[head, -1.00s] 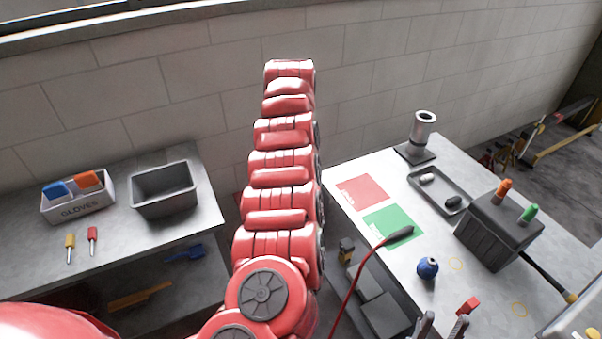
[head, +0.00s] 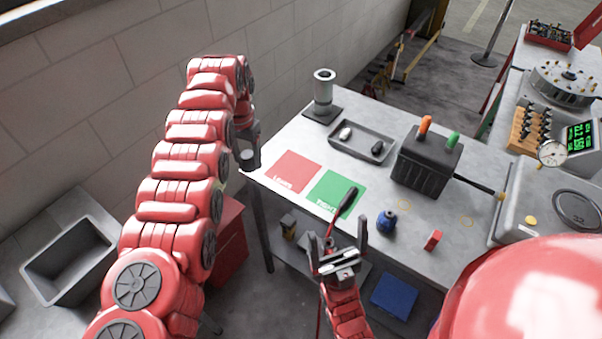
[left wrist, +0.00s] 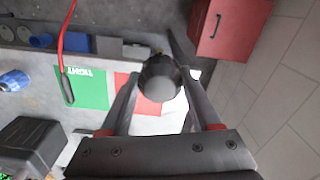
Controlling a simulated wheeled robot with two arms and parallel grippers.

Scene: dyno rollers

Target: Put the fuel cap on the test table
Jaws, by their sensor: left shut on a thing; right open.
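My left gripper (head: 250,146) hangs fingers down beside the left corner of the test table (head: 290,135), close to the red pad. It is shut on a dark round thing, which I take to be the fuel cap; it shows between the two fingers in the left wrist view (left wrist: 160,78). In the head view the cap is small and partly hidden by the gripper. Whether it touches the table I cannot tell. My right gripper (head: 340,243) is open and empty, in front of the table's near edge.
The table carries a red pad (head: 297,171), a green pad (head: 335,192), a grey tray (head: 350,152), a metal cylinder stand (head: 323,95), a dark box with orange and green knobs (head: 427,165) and a blue bulb (head: 387,222). A red cabinet (head: 229,240) stands below left.

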